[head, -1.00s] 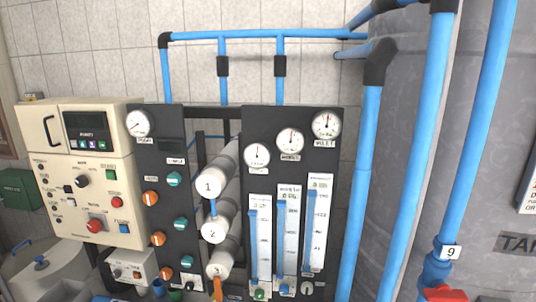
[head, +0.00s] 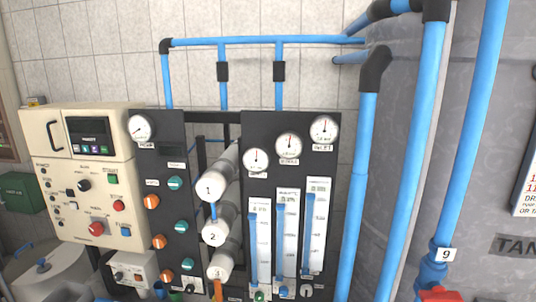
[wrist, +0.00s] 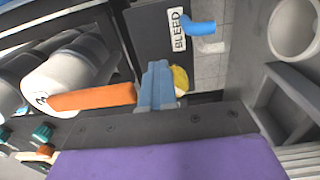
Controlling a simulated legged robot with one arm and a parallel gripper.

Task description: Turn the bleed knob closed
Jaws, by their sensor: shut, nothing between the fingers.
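In the wrist view, a dark panel carries a white BLEED label (wrist: 178,28). A yellow knob (wrist: 181,79) shows below the label, partly hidden behind my fingers. My gripper (wrist: 158,66) is shut and empty, its blue-grey fingers in front of the knob and overlapping its left side. I cannot tell whether they touch it. The knob's turn position is not clear. In the head view I cannot make out the bleed knob or my gripper.
An orange pipe (wrist: 95,97) runs from a white canister (wrist: 60,82) close to the left of my fingers. A blue pipe elbow (wrist: 201,28) is beside the label. A grey frame (wrist: 275,100) stands at right. The head view shows gauges (head: 289,145) above flowmeters.

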